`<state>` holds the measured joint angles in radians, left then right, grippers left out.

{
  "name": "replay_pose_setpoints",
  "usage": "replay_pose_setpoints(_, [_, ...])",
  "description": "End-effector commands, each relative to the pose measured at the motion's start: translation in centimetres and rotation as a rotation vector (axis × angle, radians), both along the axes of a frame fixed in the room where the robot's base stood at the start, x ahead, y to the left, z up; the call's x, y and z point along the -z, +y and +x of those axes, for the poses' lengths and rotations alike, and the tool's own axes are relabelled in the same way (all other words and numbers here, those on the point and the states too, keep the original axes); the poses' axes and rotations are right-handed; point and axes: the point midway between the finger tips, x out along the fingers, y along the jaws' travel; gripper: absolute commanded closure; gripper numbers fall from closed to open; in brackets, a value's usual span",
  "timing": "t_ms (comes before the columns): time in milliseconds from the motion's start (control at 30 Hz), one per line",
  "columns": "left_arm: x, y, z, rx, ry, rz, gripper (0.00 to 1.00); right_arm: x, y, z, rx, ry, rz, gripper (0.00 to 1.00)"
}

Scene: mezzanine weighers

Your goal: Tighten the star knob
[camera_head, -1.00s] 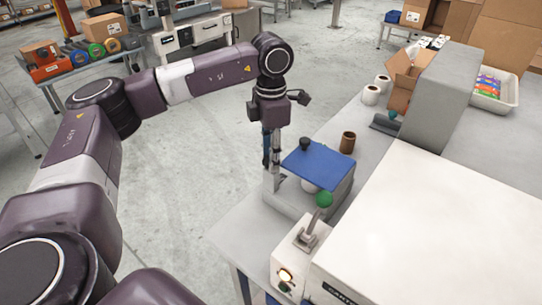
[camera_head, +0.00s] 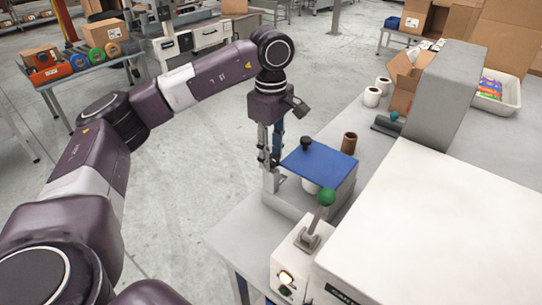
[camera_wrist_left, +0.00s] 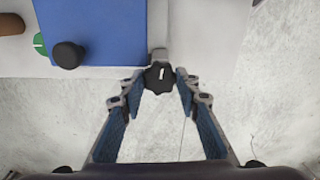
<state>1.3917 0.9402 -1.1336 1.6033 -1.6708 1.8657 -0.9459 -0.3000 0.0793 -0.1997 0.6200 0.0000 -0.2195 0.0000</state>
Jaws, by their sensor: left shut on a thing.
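The star knob (camera_wrist_left: 158,77) is black and lobed with a pale mark on its face. It sits at the edge of a small grey device with a blue plate (camera_head: 318,164). The blue plate also shows in the left wrist view (camera_wrist_left: 105,30). My left gripper (camera_wrist_left: 160,80) is shut on the star knob, a fingertip on each side. In the head view my left gripper (camera_head: 270,163) points down beside the device, and its fingers hide the knob. My right gripper is not in view.
A round black knob (camera_head: 306,143) stands on the blue plate. A green-ball lever (camera_head: 325,198) is close in front, beside a large white machine (camera_head: 432,215). Open floor lies left of the bench.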

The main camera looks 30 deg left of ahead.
Motion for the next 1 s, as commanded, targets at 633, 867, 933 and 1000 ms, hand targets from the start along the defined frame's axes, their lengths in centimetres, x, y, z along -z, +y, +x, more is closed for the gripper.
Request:
replay_pose_setpoints(633, [-0.1, 0.0, 0.1, 0.595, -0.005, -0.001, 0.94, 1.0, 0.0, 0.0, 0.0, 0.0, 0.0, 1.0])
replay_pose_setpoints(867, [-0.2, 0.0, 0.1, 0.748, -0.007, -0.001, 0.94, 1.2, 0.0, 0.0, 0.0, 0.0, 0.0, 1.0])
replay_pose_setpoints(933, [-0.2, 0.0, 0.2, 0.782, -0.007, 0.0, 0.94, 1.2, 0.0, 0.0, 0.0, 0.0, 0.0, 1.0])
replay_pose_setpoints(1000, [-0.2, 0.0, 0.2, 0.81, -0.007, 0.0, 0.94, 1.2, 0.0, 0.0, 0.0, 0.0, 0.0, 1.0])
